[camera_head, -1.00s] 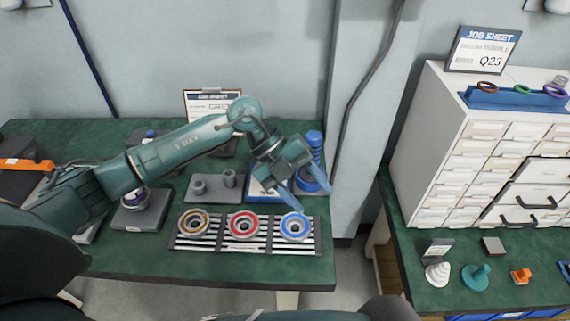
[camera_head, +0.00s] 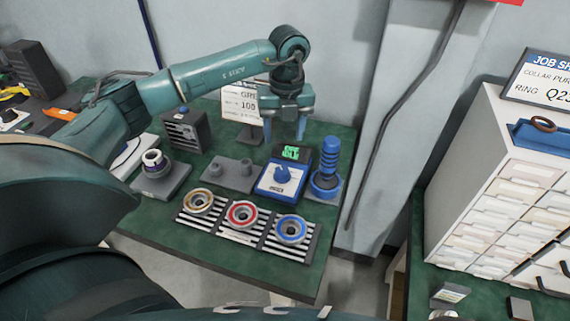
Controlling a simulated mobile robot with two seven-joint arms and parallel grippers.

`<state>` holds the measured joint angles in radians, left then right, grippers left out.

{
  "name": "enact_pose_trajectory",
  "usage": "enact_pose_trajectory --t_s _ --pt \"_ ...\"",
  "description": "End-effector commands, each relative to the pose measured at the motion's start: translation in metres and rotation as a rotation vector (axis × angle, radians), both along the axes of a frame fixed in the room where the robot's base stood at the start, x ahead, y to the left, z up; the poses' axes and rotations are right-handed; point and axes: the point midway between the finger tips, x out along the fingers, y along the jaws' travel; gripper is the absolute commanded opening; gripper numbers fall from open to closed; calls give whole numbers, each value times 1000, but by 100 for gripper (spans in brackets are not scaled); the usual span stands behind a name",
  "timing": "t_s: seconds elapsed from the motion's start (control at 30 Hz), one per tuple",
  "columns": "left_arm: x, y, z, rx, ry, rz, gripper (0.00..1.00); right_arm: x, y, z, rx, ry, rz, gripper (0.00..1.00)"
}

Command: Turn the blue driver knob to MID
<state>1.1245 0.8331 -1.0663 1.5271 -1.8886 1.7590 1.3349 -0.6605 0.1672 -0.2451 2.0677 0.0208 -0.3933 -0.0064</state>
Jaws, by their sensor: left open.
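The blue driver (camera_head: 281,184) is a blue box with a white dial face, a dark screen with green characters and a blue knob (camera_head: 283,173) in the middle of the face. It stands on the green table. The knob's pointer and the dial markings are too small to read. My left gripper (camera_head: 285,133) hangs with its fingers pointing down, above and behind the driver's screen. Its two blue fingertips are apart with nothing between them. It does not touch the knob. My right gripper is not in view.
A blue ribbed handle tool (camera_head: 326,170) stands upright right of the driver. In front lies a striped rack (camera_head: 258,244) with brown, red and blue rings. A grey block (camera_head: 232,177) with pegs is to the left. A job sheet (camera_head: 240,104) stands behind.

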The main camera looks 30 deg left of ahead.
Motion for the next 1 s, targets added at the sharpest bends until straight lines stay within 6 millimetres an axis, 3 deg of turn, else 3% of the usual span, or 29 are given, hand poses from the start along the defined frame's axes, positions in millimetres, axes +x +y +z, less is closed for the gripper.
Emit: enact_pose_trajectory --t_s 0.3,0.5,0.7,1.0 --pt "-3 2 -67 -2 5 -1 55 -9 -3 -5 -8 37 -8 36" --pt "-4 3 -98 -2 4 -2 55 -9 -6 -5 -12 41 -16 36" --pt "-4 3 -109 -3 2 -2 55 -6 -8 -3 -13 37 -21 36" --pt "-4 3 -110 -2 1 -3 52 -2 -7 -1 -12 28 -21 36"
